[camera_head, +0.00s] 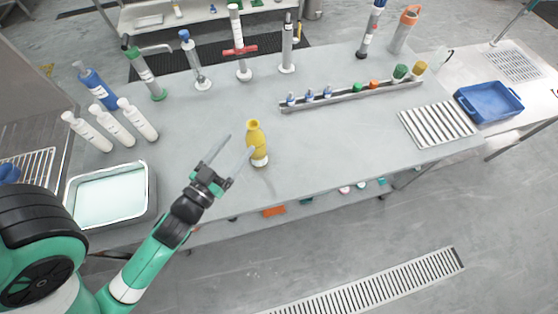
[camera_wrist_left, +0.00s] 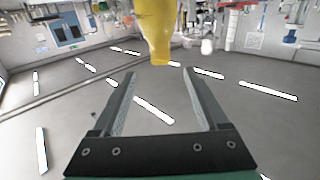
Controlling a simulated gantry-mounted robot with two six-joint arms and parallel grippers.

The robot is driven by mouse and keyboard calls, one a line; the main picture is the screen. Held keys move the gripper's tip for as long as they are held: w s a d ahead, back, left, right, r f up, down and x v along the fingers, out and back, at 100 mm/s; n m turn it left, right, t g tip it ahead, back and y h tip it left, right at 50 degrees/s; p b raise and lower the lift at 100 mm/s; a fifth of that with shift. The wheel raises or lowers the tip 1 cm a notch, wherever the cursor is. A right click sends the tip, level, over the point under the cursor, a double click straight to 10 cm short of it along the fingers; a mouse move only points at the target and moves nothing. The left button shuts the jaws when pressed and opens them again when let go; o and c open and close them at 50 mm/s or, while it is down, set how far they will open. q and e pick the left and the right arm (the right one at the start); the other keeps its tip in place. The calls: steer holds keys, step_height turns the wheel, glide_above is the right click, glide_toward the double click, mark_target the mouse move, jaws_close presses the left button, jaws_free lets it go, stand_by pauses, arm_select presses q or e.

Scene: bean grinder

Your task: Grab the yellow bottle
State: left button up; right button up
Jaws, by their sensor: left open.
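The yellow bottle (camera_head: 257,140) stands upright on the grey table (camera_head: 330,150), near its front edge. It has a white band around its base. My left gripper (camera_head: 233,149) is open and empty, with its fingers just left of the bottle in the head view. In the left wrist view the bottle (camera_wrist_left: 158,28) shows at the top, beyond and between the two spread fingertips (camera_wrist_left: 158,72). No contact can be made out. My right gripper is not in view.
A metal tray (camera_head: 149,190) lies at the table's front left. White bottles (camera_head: 115,123) and a blue bottle (camera_head: 97,88) stand at the left. A rack (camera_head: 350,95) with small coloured items lies behind the yellow bottle. The table right of the bottle is clear.

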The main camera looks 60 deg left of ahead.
mark_target(249, 130)
arm_select(q)
steer(key=p+x, duration=0.2)
steer(key=x, duration=0.1)
steer(key=p+x, duration=0.2)
steer(key=x, duration=0.1)
steer(key=shift+s+a+f, duration=0.1)
steer(key=shift+s+a, duration=0.05)
steer(key=shift+a, duration=0.15)
steer(key=shift+f, duration=0.2)
steer(key=shift+w+a, duration=0.2)
steer(key=shift+w, duration=0.3)
steer(key=x, duration=0.4)
steer(key=shift+w+r, duration=0.15)
steer(key=shift+w, duration=0.1)
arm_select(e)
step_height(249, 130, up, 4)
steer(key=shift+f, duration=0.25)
arm_select(q)
jaws_close()
